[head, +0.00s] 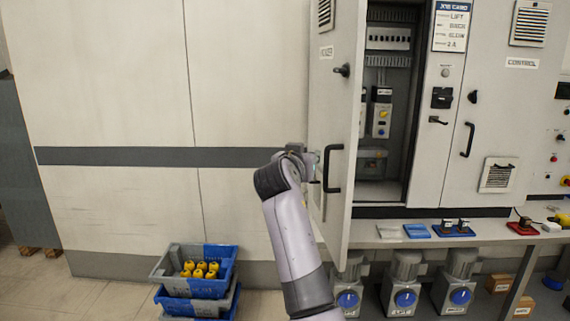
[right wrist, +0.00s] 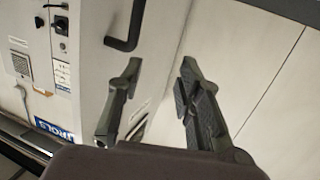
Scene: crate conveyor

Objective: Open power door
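The power door (head: 332,110) is a pale grey panel standing ajar, its outer face toward me. It carries a black bar handle (head: 329,168) and a dark knob above it. The cabinet interior (head: 390,110) shows to its right, partly hidden by the door. My right gripper (head: 314,164) is at the door's outer face, just left of the handle. In the right wrist view my right gripper (right wrist: 158,85) has its fingers apart with nothing between them. The handle (right wrist: 125,25) lies beyond the fingertips there, apart from them. My left gripper is in neither view.
A control cabinet (head: 485,90) stands to the right. A bench ledge (head: 385,238) with small trays and motors beneath runs below the opening. Stacked blue-grey crates (head: 170,270) holding yellow items stand on the floor at left. The wall left of the door is clear.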

